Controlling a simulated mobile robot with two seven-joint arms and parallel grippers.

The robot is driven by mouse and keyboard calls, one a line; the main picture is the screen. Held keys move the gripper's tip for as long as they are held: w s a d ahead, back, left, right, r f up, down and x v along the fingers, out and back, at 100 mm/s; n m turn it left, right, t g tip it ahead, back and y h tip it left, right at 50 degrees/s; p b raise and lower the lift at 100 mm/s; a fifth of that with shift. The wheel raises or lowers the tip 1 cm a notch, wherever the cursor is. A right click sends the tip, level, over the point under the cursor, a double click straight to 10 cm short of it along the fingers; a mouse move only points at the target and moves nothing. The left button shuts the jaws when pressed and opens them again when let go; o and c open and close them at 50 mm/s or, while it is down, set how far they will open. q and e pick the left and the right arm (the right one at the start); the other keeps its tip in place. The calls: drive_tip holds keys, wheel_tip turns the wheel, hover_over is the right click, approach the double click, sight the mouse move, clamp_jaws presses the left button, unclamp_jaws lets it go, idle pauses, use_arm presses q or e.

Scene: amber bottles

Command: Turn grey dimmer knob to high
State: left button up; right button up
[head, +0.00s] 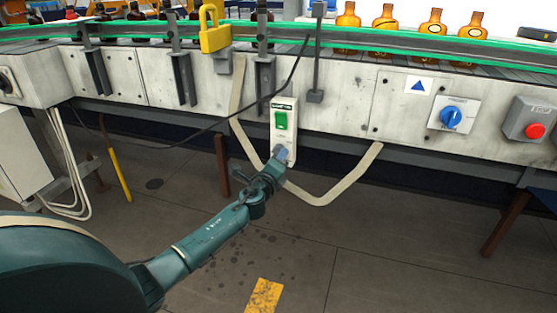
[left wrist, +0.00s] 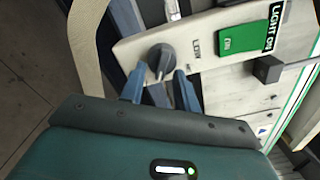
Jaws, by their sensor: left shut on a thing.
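The grey dimmer knob (left wrist: 160,58) is on a pale switch panel in the left wrist view, with small lettering beside it. The panel (head: 291,133) hangs on the front of the conveyor in the head view. My left gripper (left wrist: 160,80) has one finger on each side of the knob and is shut on it. In the head view my left gripper (head: 281,155) is at the panel's lower end and hides the knob. The pointer's exact setting is hard to read. My right gripper is in neither view.
A green switch (head: 281,121) sits above the knob, under a black label. A black cable (head: 232,118) and a beige strap (head: 323,197) hang around the panel. A blue rotary knob (head: 451,117) and a red button (head: 535,131) are farther right. Amber bottles (head: 433,22) stand on the conveyor.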

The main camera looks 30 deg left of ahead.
use_arm(q)
drive_tip(key=o, duration=1)
drive_tip(key=shift+c, duration=0.2)
drive_tip(key=p+v, duration=0.2)
drive_tip(key=v, duration=1.1)
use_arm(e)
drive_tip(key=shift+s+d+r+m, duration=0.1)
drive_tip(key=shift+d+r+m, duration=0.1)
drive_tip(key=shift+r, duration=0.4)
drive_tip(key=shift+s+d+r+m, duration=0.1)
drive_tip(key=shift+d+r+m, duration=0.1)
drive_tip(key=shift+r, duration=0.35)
use_arm(q)
drive_tip(key=shift+s+d, duration=0.15)
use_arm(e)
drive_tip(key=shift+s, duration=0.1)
